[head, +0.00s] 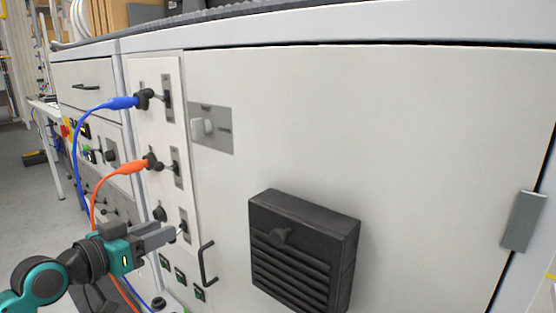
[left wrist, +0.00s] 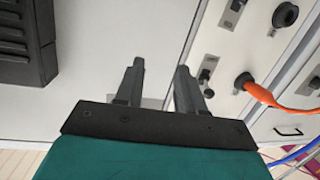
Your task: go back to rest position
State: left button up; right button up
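My left gripper (head: 172,234) is in front of the cabinet's lower left part, close to the lowest switch plate on the white panel (head: 151,140). In the left wrist view the two fingers of this gripper (left wrist: 160,76) are apart with nothing between them. An orange plug (head: 134,167) and a blue plug (head: 121,103) sit at black sockets on the panel above the gripper. The orange plug (left wrist: 257,91) also shows in the left wrist view, right of the fingers and apart from them. My right gripper is not in view.
A black louvred box (head: 303,250) sticks out from the cabinet door (head: 400,130). A black handle (head: 206,263) is just right of the left gripper. The orange and blue cables (head: 76,150) hang close by my left arm. Open floor (head: 45,185) lies at the far left.

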pick_arm(q)
jog(key=s+d+f+n+y, duration=0.1)
jog(key=s+f, duration=0.2)
jog(key=f, duration=0.3)
jog(key=s+d+f+g+y, duration=0.1)
jog(key=s+f, duration=0.1)
jog(key=f, duration=0.4)
jog(key=s+d+f+n+y, duration=0.1)
jog(key=s+f, duration=0.2)
jog(key=f, duration=0.3)
jog(key=s+d+f+g+y, duration=0.2)
jog(key=s+d+f, duration=0.1)
jog(key=s+f, duration=0.9)
jog(key=s, duration=0.3)
jog(key=shift+s+d+f+y, duration=0.15)
jog(key=shift+s+d+y, duration=0.1)
jog(key=shift+d+y, duration=0.15)
